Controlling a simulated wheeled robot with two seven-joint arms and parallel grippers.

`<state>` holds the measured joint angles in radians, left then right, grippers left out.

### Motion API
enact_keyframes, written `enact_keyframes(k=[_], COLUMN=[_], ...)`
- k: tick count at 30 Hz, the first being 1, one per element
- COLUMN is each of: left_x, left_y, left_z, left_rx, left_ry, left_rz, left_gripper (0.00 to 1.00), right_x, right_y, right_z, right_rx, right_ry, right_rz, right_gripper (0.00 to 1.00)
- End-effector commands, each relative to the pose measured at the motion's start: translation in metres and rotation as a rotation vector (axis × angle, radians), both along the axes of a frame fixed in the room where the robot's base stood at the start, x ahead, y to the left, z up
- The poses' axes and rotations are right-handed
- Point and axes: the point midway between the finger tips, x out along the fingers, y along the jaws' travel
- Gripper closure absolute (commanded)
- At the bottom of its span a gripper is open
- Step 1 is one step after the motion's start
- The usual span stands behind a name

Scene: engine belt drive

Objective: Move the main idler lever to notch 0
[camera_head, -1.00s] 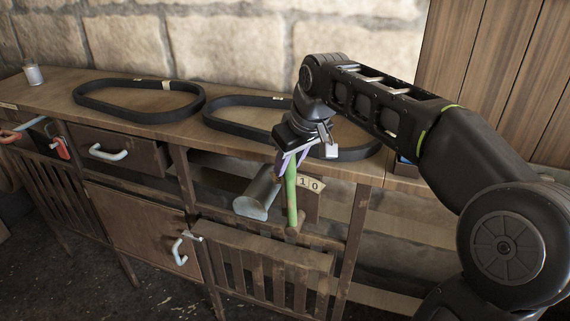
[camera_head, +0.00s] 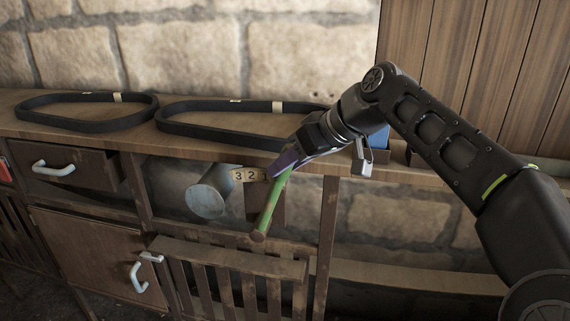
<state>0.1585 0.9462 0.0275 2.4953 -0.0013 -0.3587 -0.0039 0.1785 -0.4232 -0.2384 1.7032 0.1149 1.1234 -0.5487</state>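The main idler lever (camera_head: 270,208) is a green bar with a brownish knob at its lower end. It leans, with its upper end to the right, in the open bay under the bench top. My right gripper (camera_head: 283,170) has purple fingers closed around the lever's upper end. A number plate (camera_head: 246,175) behind it shows 3, 2 and a partly covered 1. The lever and gripper cover the plate's right end, so the 0 is hidden and the exact notch cannot be told. My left gripper is not in view.
A grey cylinder (camera_head: 209,192) sticks out just left of the lever. Two black belts lie on the bench top (camera_head: 150,138). A slatted wooden panel (camera_head: 225,262) stands below the lever. A blue box (camera_head: 378,142) stands behind my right wrist.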

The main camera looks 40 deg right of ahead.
Motion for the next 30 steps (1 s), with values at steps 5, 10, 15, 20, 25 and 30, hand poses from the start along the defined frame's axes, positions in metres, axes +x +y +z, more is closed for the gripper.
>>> enact_keyframes(k=[5, 10, 15, 20, 25, 30], left_x=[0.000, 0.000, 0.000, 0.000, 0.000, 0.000], left_y=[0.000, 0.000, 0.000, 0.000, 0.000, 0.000], left_z=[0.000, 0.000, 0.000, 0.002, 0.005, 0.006], left_rx=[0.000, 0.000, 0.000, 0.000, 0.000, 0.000], left_ry=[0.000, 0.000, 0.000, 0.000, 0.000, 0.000], left_rz=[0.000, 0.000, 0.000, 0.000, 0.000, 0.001], left_gripper=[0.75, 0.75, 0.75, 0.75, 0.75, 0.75], right_x=[0.000, 0.001, -0.002, -0.014, -0.034, -0.049], right_y=[0.000, 0.001, 0.000, -0.003, -0.008, -0.011], right_z=[0.000, 0.000, 0.004, 0.017, 0.038, 0.053], right_rx=[-0.001, -0.002, -0.003, -0.003, -0.003, -0.003], right_ry=[-0.001, -0.001, -0.003, -0.003, -0.003, -0.002], right_rz=[0.001, 0.002, 0.002, 0.001, 0.000, 0.001], right_gripper=[0.50, 0.50, 0.50, 0.50, 0.50, 0.50])
